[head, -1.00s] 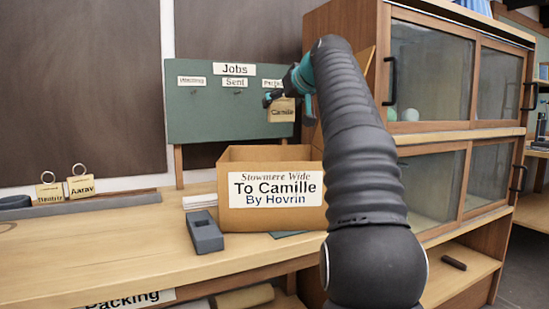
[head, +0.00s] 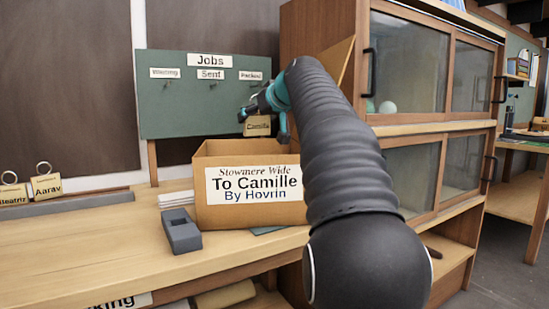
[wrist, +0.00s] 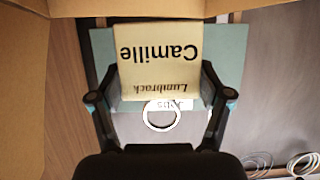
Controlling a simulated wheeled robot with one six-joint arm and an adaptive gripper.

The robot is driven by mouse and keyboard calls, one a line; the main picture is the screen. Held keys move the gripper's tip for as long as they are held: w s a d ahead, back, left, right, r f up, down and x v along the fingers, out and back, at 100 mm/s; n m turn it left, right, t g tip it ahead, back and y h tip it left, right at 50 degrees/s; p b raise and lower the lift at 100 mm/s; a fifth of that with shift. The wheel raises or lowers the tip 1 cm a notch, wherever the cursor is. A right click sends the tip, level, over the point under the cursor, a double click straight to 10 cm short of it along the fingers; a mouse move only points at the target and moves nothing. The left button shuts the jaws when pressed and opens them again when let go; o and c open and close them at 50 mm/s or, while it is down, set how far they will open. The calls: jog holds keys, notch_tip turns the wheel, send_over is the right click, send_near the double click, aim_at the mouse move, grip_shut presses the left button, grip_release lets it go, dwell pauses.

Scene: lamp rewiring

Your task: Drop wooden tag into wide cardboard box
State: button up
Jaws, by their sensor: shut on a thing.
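The wooden tag (head: 258,126), lettered "Camille", hangs at my gripper (head: 264,106) in the head view. In the wrist view the tag (wrist: 160,60) appears upside down between the fingers of my gripper (wrist: 162,97), with its metal ring (wrist: 160,115) towards the palm. The gripper is shut on the tag. The wide cardboard box (head: 220,205), labelled "Stowmere Wide, To Camille, By Hovrin", stands open on the bench. In the head view the tag appears just above the box's back rim, near its right half. The box's inside is mostly hidden.
The green Jobs board (head: 160,110) with small hooks stands behind the box. A grey block-like tool (head: 181,231) lies in front of the box. Two ringed tags, including Aarav (head: 46,187), stand at left. A glass-fronted cabinet (head: 410,60) rises at right.

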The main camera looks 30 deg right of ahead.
jog(key=o, duration=1.1)
jog(key=shift+c, duration=0.2)
jog(key=shift+f, duration=0.1)
jog(key=v, duration=1.2)
jog(key=shift+d, duration=0.1)
